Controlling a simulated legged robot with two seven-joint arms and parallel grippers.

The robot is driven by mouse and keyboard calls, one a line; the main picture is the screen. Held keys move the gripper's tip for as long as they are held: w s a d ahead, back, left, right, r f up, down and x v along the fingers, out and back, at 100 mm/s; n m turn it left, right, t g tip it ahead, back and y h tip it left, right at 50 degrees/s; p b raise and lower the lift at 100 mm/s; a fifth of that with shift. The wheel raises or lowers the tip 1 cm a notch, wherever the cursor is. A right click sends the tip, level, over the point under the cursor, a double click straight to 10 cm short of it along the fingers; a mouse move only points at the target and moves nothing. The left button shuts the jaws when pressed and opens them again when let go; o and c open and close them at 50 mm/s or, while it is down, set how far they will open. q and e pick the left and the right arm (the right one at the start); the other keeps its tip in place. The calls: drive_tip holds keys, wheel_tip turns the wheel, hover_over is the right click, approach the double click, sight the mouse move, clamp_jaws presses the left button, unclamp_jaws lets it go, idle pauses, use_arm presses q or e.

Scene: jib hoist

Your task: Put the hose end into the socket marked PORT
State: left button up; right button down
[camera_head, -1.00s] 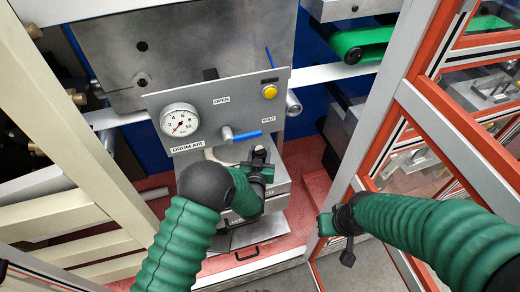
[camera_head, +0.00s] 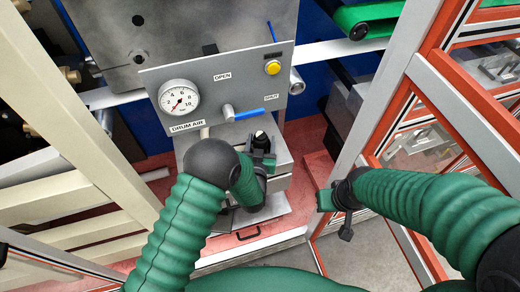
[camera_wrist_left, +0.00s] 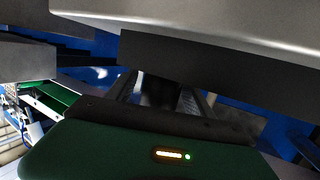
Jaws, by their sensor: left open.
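My left gripper (camera_head: 264,163) is in front of the silver box below the gauge panel, with its jaws open. A small black rounded piece (camera_head: 260,137) shows just above it; I cannot tell whether it is the hose end. In the left wrist view, dark finger-like parts (camera_wrist_left: 160,90) show under a large grey metal edge, with nothing clearly between them. My right gripper (camera_head: 335,200) hangs apart at the right, beside the orange and grey frame; its jaw opening is unclear. I can make out neither a hose end nor a PORT label; my left arm hides part of the box.
The grey panel (camera_head: 235,85) carries a pressure gauge (camera_head: 178,98) marked DRUM AIR, a blue-handled valve (camera_head: 248,114) between OPEN and SHUT labels, and a yellow button (camera_head: 272,67). Cream beams (camera_head: 75,110) stand left. The orange and grey frame (camera_head: 440,90) stands right.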

use_arm(q)
drive_tip(key=s+a+r+g, duration=0.1)
drive_tip(key=s, duration=0.1)
drive_tip(key=s+a+r, duration=0.1)
drive_tip(key=s+a, duration=0.1)
drive_tip(key=s, duration=0.1)
drive_tip(key=s+a+r+g, duration=0.1)
drive_tip(key=s+a, duration=0.1)
drive_tip(key=s, duration=0.1)
drive_tip(key=shift+s+r+g, duration=0.1)
drive_tip(key=shift+s+g, duration=0.15)
drive_tip(key=shift+g, duration=0.05)
drive_tip(key=s+a+r+n+g+y, duration=0.1)
drive_tip(key=s+a+r+g+y, duration=0.1)
drive_tip(key=s+a+g, duration=0.8)
drive_tip(key=s+a+r, duration=0.1)
drive_tip(key=s+a, duration=0.6)
drive_tip(key=s, duration=0.2)
drive_tip(key=shift+r+n+b, duration=0.15)
drive_tip(key=shift+n+b, duration=0.15)
drive_tip(key=shift+a, duration=0.1)
drive_tip(key=shift+a, duration=0.1)
